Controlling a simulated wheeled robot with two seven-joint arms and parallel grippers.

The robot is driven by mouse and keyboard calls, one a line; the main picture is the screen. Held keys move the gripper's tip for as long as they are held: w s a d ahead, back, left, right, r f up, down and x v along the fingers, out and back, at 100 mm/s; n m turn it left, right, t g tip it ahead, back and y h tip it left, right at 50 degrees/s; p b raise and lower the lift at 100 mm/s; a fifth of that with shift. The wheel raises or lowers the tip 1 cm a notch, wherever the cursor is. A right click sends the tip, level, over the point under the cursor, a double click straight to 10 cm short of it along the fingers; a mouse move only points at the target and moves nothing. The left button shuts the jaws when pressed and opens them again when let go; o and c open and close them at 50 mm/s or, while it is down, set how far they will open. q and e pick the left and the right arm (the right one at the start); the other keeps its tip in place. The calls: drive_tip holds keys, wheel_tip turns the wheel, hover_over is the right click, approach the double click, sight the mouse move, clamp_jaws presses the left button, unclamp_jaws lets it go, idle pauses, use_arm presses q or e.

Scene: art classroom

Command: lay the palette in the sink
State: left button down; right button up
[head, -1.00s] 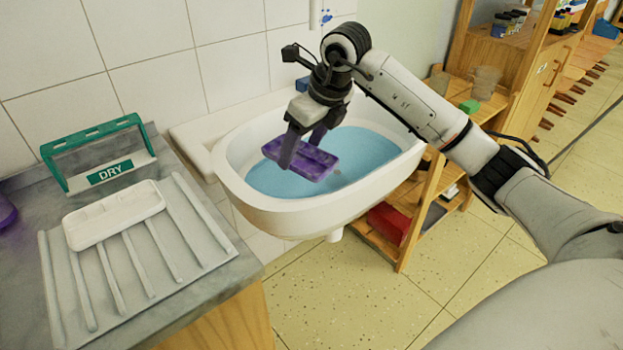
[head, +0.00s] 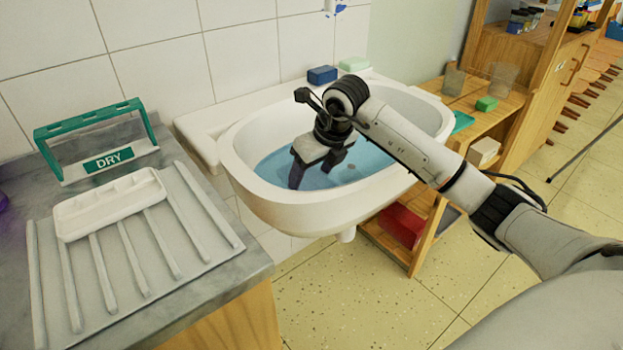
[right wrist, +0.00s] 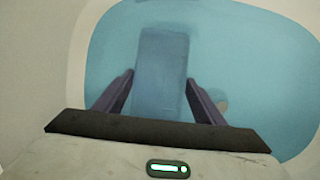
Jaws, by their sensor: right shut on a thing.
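The sink (head: 245,190) is a white basin on the tiled wall, holding blue water (head: 370,160). My right gripper (head: 311,178) reaches down into the basin, its fingertips at or under the water. In the right wrist view the palette (right wrist: 160,75) shows as a blurred, bluish rectangle under the water, between the two fingers. My right gripper is shut on it. In the head view the palette cannot be made out; water and gripper hide it. My left gripper is not in view.
A white palette (head: 110,203) lies on the ribbed drying board (head: 190,262) at left, before a green rack with a DRY sign (head: 107,163). A blue block (head: 322,75) and a pale green one (head: 354,64) sit on the sink's back ledge. Wooden shelves (head: 428,235) stand at right.

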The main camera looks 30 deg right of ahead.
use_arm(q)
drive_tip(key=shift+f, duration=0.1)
use_arm(e)
drive_tip(key=shift+f, duration=0.35)
drive_tip(key=shift+f, duration=0.1)
drive_tip(key=o, duration=1.2)
drive_tip(key=shift+c, duration=0.2)
drive_tip(key=shift+r, duration=0.2)
use_arm(q)
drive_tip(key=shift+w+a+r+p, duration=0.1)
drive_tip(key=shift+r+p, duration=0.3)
drive_tip(key=shift+p, duration=0.5)
use_arm(e)
drive_tip(key=v, duration=1.1)
drive_tip(key=shift+s+r, duration=0.15)
drive_tip(key=shift+r, duration=0.25)
